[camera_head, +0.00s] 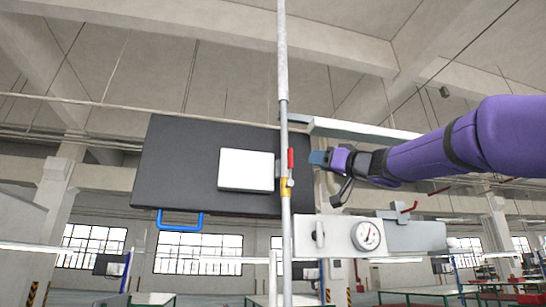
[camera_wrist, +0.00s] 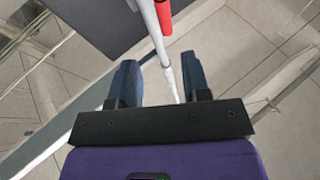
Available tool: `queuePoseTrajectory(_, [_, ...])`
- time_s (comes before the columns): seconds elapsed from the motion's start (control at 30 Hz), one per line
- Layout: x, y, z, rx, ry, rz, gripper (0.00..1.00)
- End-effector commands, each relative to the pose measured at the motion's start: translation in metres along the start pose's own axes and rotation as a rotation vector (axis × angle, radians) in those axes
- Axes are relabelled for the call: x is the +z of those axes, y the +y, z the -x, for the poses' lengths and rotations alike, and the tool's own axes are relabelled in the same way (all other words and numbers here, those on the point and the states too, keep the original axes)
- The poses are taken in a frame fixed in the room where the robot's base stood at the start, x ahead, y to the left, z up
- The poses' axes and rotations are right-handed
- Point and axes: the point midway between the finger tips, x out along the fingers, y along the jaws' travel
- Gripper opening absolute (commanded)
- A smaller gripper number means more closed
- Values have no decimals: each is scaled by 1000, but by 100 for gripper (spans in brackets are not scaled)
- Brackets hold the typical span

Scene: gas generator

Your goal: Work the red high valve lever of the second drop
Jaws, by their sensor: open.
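The red valve lever (camera_head: 291,158) stands upright along a thin vertical pipe (camera_head: 284,75), just above a yellow fitting (camera_head: 287,187). My gripper (camera_head: 318,158) is a little to the right of the lever in the head view, with a small gap in the picture. In the wrist view the red lever (camera_wrist: 164,15) is at the top, beyond the fingertips, beside the white pipe (camera_wrist: 152,30). My gripper's two blue fingers (camera_wrist: 160,72) are apart with nothing held between them. The pipe runs down past the gap between them, nearer the right finger.
A dark panel (camera_head: 180,165) with a white box (camera_head: 246,170) and blue handle (camera_head: 180,222) is behind the pipe. A grey plate with a round gauge (camera_head: 367,236) and a red-handled fitting (camera_head: 408,208) is below my arm. Green-framed tables stand far below.

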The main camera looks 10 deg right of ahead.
Motion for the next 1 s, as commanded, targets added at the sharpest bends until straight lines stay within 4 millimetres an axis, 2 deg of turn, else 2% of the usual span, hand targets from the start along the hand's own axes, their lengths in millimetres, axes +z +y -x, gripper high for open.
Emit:
queuePoseTrajectory(0.27, [-1,-3,-22,-31,-9,-6,43])
queuePoseTrajectory(0.6, [1,-4,-82,-30,-8,-6,43])
queuePoseTrajectory(0.7, [0,-4,-94,-28,-8,-4,43])
queuePoseTrajectory(1.0, [0,-5,-110,-27,-7,-5,43])
